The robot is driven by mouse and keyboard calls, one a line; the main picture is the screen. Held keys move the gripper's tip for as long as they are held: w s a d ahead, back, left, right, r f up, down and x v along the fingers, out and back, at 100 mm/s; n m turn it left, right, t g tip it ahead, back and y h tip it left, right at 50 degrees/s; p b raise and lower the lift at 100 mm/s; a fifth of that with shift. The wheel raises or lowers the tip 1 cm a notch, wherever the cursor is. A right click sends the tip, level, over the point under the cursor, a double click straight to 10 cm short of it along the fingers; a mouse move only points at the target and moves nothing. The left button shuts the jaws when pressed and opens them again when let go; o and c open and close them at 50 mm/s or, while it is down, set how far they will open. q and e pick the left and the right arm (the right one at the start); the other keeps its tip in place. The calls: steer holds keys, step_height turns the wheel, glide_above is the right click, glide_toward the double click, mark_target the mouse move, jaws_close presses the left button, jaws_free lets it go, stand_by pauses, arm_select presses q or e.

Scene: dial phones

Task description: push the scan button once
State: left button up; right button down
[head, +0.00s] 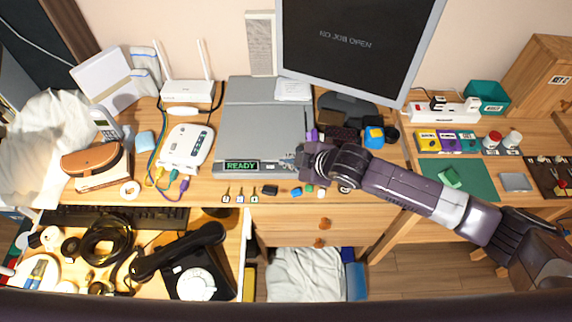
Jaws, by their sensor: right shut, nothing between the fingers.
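A grey scanner (264,115) stands on the desk below the monitor. Its front strip has a display (242,166) reading "READY" in green. Small controls sit on the strip to the right of the display. I cannot tell which of them is the scan button, and the right end of the strip is hidden by my gripper. My right gripper (297,162) is shut and empty at the right end of that strip, its arm reaching in from the right. I cannot tell whether its tip touches the panel. My left gripper is not in view.
The monitor (360,40) reads "NO JOB OPEN". Several small keys and blocks lie along the desk edge in front. An open drawer at lower left holds a black dial phone (197,283). A green mat (475,184) lies right.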

steer(key=shift+f, duration=0.35)
stand_by(0.3)
steer(key=shift+r, duration=0.1)
steer(key=shift+r+p, duration=0.75)
steer(key=shift+p, duration=0.15)
step_height(320, 180, up, 5)
steer(key=p, duration=0.5)
stand_by(0.6)
